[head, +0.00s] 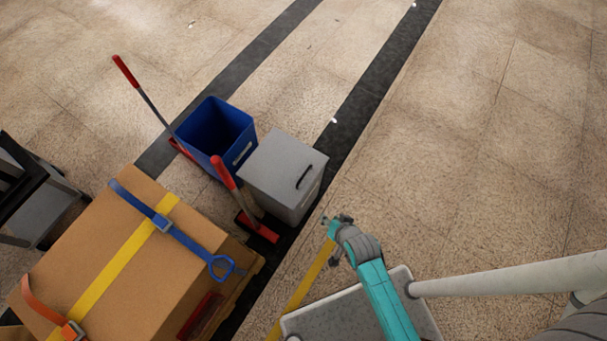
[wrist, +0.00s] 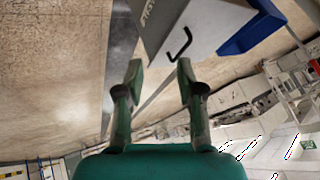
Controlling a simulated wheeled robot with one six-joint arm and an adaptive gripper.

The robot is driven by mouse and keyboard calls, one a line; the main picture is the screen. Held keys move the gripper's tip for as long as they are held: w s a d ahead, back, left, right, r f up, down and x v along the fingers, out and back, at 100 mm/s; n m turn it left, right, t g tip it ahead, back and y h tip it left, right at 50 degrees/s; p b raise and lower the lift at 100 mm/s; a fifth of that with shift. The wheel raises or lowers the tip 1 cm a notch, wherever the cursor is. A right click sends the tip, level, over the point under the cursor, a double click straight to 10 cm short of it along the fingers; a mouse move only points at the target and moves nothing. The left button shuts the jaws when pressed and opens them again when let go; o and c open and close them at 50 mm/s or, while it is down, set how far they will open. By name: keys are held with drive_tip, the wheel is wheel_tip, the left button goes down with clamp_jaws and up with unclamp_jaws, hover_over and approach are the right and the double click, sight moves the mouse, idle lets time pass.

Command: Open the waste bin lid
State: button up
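The grey waste bin (head: 291,201) stands on the floor near the middle of the head view. Its flat grey lid (head: 275,163) looks closed, with a black bar handle (head: 305,176) near its right edge. In the wrist view the bin (wrist: 160,22) is at the top, and the handle (wrist: 181,46) shows just beyond the fingertips. My gripper (head: 336,221) is to the lower right of the bin, apart from the handle. In the wrist view my gripper (wrist: 159,68) has its two fingers spread, with nothing between them.
An open blue bin (head: 216,133) stands left of the grey bin. Red-handled tools (head: 226,174) lean beside both bins. A strapped cardboard box (head: 105,260) sits on a pallet at lower left. The tiled floor (head: 460,150) to the right is clear.

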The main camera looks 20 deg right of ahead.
drive_tip(key=w+f+m+g, duration=0.2)
drive_tip(key=w+f+g, duration=0.1)
drive_tip(key=w, duration=0.8)
drive_tip(key=m+g, duration=0.2)
drive_tip(key=g, duration=0.1)
approach(303, 177)
drive_tip(key=shift+y, duration=0.4)
drive_tip(key=f, duration=0.5)
drive_tip(key=w+f, duration=0.1)
drive_tip(key=f, duration=0.2)
drive_tip(key=shift+a, duration=0.1)
clamp_jaws()
